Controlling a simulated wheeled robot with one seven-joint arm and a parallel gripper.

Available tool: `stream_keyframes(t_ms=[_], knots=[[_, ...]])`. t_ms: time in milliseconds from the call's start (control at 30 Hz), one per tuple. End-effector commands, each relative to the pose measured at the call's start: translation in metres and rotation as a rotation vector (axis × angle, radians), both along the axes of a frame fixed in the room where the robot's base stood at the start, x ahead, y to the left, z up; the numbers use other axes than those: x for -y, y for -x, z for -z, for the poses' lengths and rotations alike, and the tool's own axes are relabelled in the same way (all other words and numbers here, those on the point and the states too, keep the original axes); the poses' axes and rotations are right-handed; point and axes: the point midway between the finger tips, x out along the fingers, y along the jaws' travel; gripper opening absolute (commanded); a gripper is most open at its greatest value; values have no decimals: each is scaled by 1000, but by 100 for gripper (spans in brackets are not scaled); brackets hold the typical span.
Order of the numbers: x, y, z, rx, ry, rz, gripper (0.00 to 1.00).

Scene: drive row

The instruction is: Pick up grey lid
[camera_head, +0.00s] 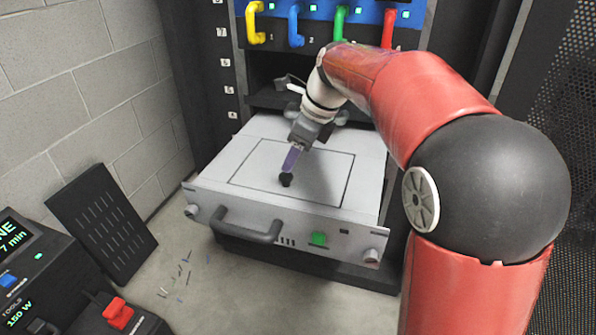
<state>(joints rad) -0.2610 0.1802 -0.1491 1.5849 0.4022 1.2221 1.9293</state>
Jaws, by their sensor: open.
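The grey lid (250,172) is a flat rectangular panel with a dark outline, set in the top of a pulled-out grey rack unit (225,195). A small black knob (286,181) stands on the lid. My gripper (288,170) is open and points down at the knob from above. Its purple-tinted fingertips overlap the top of the knob in this view. I cannot tell whether they touch it. The lid lies flat in its outline. My arm comes in from the right and hides part of the rack behind.
The unit has a front handle (247,226) and a green button (318,239). Yellow (256,22), blue (295,27), green (340,22) and red (387,28) handles hang above. A black slotted panel (101,225) leans at left. Small screws (182,275) lie on the floor.

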Motion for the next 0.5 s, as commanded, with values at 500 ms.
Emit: stream_keyframes(t_ms=[500], knots=[[-16,-8,59,2,1,-2,55]])
